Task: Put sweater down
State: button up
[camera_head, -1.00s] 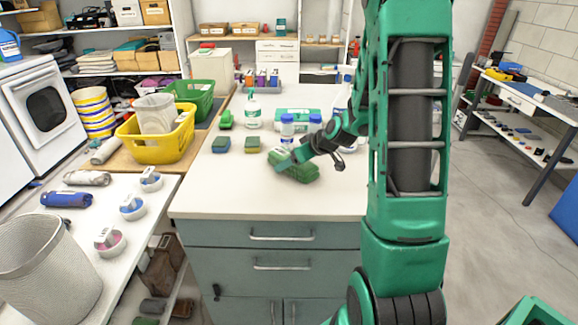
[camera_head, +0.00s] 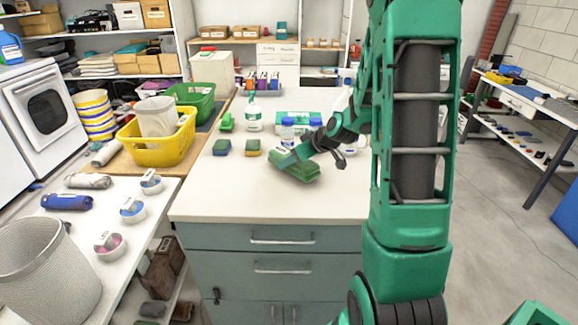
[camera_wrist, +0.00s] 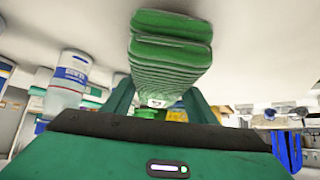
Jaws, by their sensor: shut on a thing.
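The sweater (camera_head: 299,169) is a folded, ribbed green bundle over the white top of the counter (camera_head: 230,199). My gripper (camera_head: 285,158) is shut on it in the head view. In the wrist view the sweater (camera_wrist: 172,50) stands out beyond the gripper (camera_wrist: 158,102), between its two green fingers. The sweater is low over the counter, near its middle. I cannot tell whether its underside touches the surface.
Two small sponges (camera_head: 221,147) (camera_head: 253,148) lie left of the sweater. Bottles, including a white and green one (camera_head: 254,114), stand behind it. A yellow basket (camera_head: 158,150) is on the left. The counter's front part is clear.

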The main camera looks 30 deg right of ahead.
aim_at(286, 156)
jog(key=r, duration=0.2)
jog(key=a+r, duration=0.1)
jog(key=shift+s+r, duration=0.15)
jog(key=shift+s, duration=0.1)
jog(key=s+a+r, duration=0.5)
jog(key=a+r, duration=0.1)
jog(key=a, duration=0.3)
jog(key=shift+s, duration=0.15)
